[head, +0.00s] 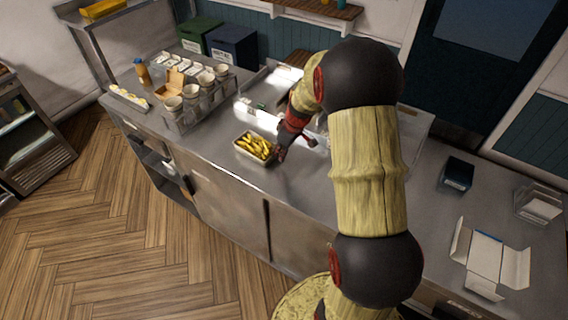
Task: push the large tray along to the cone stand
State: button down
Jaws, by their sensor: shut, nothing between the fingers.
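A shallow light tray (241,153) heaped with yellow chips sits on the steel counter, near its front edge. The cone stand (208,112), a metal rack holding several white cups or cones, stands on the counter to the left of and behind the tray. My gripper (281,153) is low over the counter at the tray's right side, shut and empty. It is very close to the tray's right edge; I cannot tell whether they touch. My arm hides part of the counter behind and to the right.
A small brown box (174,82) and an orange bottle (142,72) stand beside the cone stand. A white strip with small pots (129,98) lies at the counter's left end. Bare counter lies between tray and stand. An open white carton (487,256) is far right.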

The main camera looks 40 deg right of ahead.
aim_at(239, 137)
jog(key=shift+w, duration=0.1)
jog(key=shift+w+a, duration=0.45)
jog(key=shift+w, duration=0.6)
jog(key=shift+w+a, duration=0.45)
jog(key=shift+w, duration=0.6)
jog(key=shift+w+a, duration=0.45)
jog(key=shift+w, duration=0.7)
jog(key=shift+w+a, duration=0.45)
jog(key=shift+w, duration=0.6)
jog(key=shift+w+a, duration=0.4)
jog(key=shift+w, duration=0.65)
jog(key=shift+w+a, duration=0.45)
jog(key=shift+w, duration=0.7)
jog(key=shift+w+a+p, duration=0.1)
jog(key=shift+w+a, duration=0.25)
jog(key=shift+w, duration=0.4)
jog(key=shift+w+a+p, duration=0.1)
jog(key=shift+w+a, duration=0.2)
jog(key=shift+w, duration=0.45)
jog(key=shift+w+a+p, duration=0.1)
jog(key=shift+w+a, duration=0.25)
jog(key=shift+w, duration=0.4)
jog(key=shift+s+d+b, duration=0.4)
jog(key=shift+s, duration=0.6)
jog(key=shift+s+d+b, duration=0.35)
jog(key=shift+s+d, duration=0.1)
jog(key=shift+s, duration=0.6)
jog(key=shift+s+d+b, duration=0.4)
jog(key=shift+s, duration=0.6)
jog(key=shift+r, duration=0.1)
